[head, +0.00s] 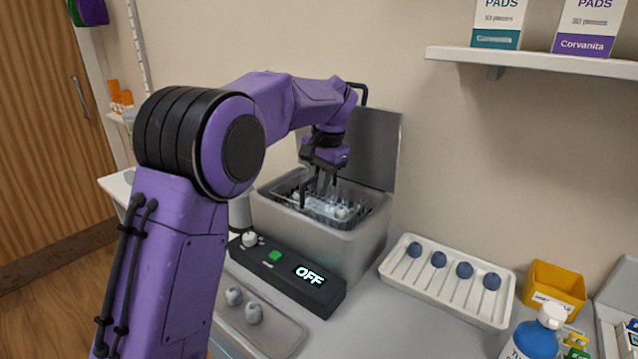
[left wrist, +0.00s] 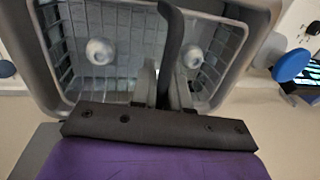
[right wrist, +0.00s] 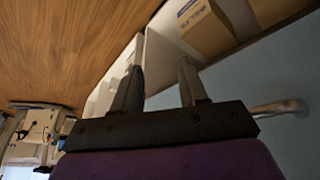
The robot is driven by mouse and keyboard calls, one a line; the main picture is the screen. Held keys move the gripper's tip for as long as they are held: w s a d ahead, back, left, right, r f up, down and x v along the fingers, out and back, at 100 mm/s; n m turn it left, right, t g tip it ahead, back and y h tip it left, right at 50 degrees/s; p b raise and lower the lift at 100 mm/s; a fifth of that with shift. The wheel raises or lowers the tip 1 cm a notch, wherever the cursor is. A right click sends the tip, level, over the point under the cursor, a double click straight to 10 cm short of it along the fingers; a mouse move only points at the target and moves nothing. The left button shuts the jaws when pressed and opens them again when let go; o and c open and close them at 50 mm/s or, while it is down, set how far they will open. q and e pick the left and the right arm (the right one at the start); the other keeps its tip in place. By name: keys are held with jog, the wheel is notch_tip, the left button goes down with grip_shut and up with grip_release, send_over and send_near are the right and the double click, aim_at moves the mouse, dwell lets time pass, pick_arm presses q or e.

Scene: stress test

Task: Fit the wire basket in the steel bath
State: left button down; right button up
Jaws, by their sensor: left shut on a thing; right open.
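The steel bath (head: 312,235) stands on the counter against the wall, its grey lid (head: 375,145) raised at the back. The wire basket (head: 366,197) is inside the bath's opening, with pale rounded items in it. In the left wrist view, the basket's wire mesh (left wrist: 120,40) lies within the bath's walls (left wrist: 42,62). I cannot tell whether it rests on the bottom. My left gripper (head: 323,186) points down over the basket, shut on its dark upright handle (left wrist: 170,50); the fingers partly hide the grip. My right gripper (right wrist: 160,85) is open and empty, away from the bath.
A black control panel (head: 288,275) reading OFF sits before the bath. A white tray (head: 445,297) with several blue-topped items is to the right, near a yellow bin (head: 553,287) and blue bottle (head: 535,340). A shelf (head: 540,62) hangs above. A cardboard box (right wrist: 215,25) is beyond my right gripper.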

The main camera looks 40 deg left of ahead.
pick_arm(q)
jog(key=shift+s+a+f+b, duration=0.15)
jog(key=shift+s+f+b, duration=0.45)
jog(key=shift+b, duration=0.6)
pick_arm(e)
jog(key=shift+s+f, duration=0.25)
jog(key=shift+f, duration=0.85)
pick_arm(q)
jog(key=shift+w+f+b, duration=0.35)
jog(key=shift+f+b, duration=0.15)
jog(key=shift+b, duration=0.05)
pick_arm(e)
jog(key=shift+s+a+f, duration=0.1)
jog(key=shift+s+f, duration=0.05)
jog(key=shift+f, duration=0.3)
dwell(0.6)
pick_arm(q)
jog(key=c, duration=1.4)
grip_release()
pick_arm(e)
jog(key=shift+r, duration=0.1)
